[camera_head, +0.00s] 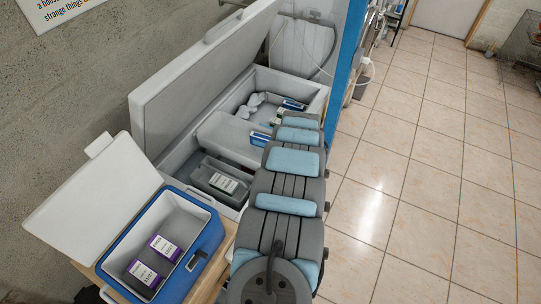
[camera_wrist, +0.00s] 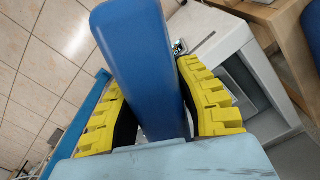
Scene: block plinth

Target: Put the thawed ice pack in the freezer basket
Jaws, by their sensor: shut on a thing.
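In the wrist view, my gripper (camera_wrist: 148,75) has its yellow-padded fingers shut on a blue ice pack (camera_wrist: 140,50), a long slab with rounded edges. My arm hides the gripper in the head view. The white chest freezer (camera_head: 180,162) stands with its lid (camera_head: 195,85) raised. A dark grey basket (camera_head: 207,165) inside its near part holds a green-and-white labelled box (camera_head: 223,183). A blue labelled pack (camera_head: 262,138) shows beside my arm; I cannot tell what it rests on. Part of the freezer's pale rim also shows in the wrist view (camera_wrist: 225,40).
A blue cooler (camera_head: 213,238) with its white lid (camera_head: 90,200) open stands at front left and holds two purple-labelled boxes (camera_head: 164,246). Pale lumps (camera_head: 252,102) and another blue pack (camera_head: 293,104) lie in the freezer's far part. The tiled floor (camera_head: 430,160) at right is clear.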

